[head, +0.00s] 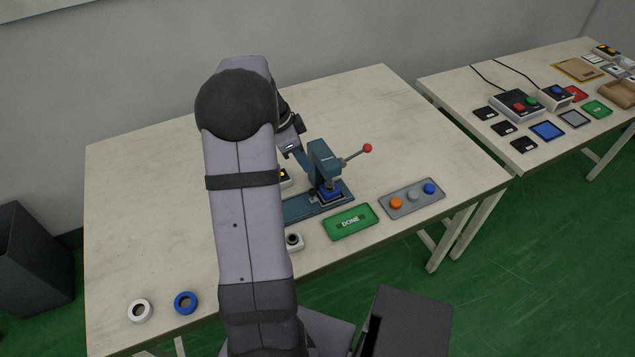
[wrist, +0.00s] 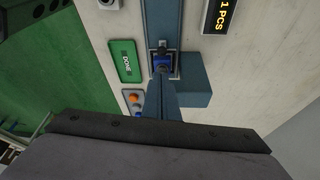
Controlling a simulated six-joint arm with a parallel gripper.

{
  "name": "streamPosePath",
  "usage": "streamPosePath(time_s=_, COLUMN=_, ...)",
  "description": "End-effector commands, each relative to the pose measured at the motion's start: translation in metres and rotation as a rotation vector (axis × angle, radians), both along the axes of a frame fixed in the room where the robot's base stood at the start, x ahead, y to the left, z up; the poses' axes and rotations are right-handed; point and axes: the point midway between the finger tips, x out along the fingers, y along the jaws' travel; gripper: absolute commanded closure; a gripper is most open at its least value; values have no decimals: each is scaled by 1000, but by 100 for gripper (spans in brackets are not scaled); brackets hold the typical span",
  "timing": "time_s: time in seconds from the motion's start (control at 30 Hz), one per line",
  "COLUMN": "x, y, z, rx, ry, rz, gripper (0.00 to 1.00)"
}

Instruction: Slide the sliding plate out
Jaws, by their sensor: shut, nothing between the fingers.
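The blue-grey press (head: 322,160) stands on the table with its lever ending in a red ball (head: 367,148). The sliding plate (head: 328,194), a dark plate bearing a blue piece, lies under the press head on a long blue-grey rail (head: 300,208). In the wrist view, the blue piece (wrist: 161,66) and a black knob (wrist: 162,47) show on the rail (wrist: 162,20). My gripper (head: 305,164) is shut and empty, just left of the press. In the wrist view, its narrow fingers (wrist: 162,80) point toward the plate; I cannot tell whether they touch it.
A green DONE tray (head: 350,221) and a grey panel with coloured buttons (head: 412,199) lie right of the rail. A white ring (head: 139,310) and a blue ring (head: 186,302) lie at the front left. The table's back is clear. A lit display (wrist: 218,14) stands beside the rail.

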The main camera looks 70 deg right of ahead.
Motion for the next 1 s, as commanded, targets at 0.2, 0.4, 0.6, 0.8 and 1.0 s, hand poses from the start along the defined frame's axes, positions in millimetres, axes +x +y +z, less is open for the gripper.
streamPosePath(time_s=0.2, x=0, y=0, z=0, rx=-7, ry=-6, rz=-25, gripper=100)
streamPosePath(time_s=0.4, x=0, y=0, z=0, rx=-7, ry=-6, rz=-23, gripper=100)
streamPosePath(time_s=0.6, x=-2, y=-1, z=-6, rx=-5, ry=-4, rz=-23, gripper=100)
streamPosePath(time_s=0.8, x=-10, y=-4, z=-28, rx=-1, ry=-3, rz=-25, gripper=100)
streamPosePath(time_s=1.0, x=-18, y=-11, z=-56, rx=-3, ry=-3, rz=-24, gripper=100)
